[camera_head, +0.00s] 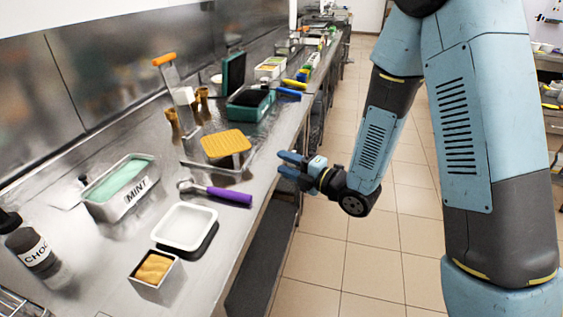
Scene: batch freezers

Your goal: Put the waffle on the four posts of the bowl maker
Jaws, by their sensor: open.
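A yellow-orange waffle (226,143) with a grid pattern lies flat above a metal tray or rack (213,167) on the steel counter. Behind it to the left stands what looks like the bowl maker, a lever with an orange handle (164,59), a pale block, and brown-gold posts (173,119). Not all four posts can be made out. My gripper (281,164) is open and empty, to the right of the waffle and a little nearer, around the counter's front edge. Its fingers point left towards the counter and touch nothing visible.
A purple-handled scoop (229,196), a mint tub (121,188), a white-lidded tub (184,227), a small box (155,270) and a dark bottle (34,248) stand nearer. A teal open-lidded appliance (251,105) stands behind the waffle. The floor aisle is clear.

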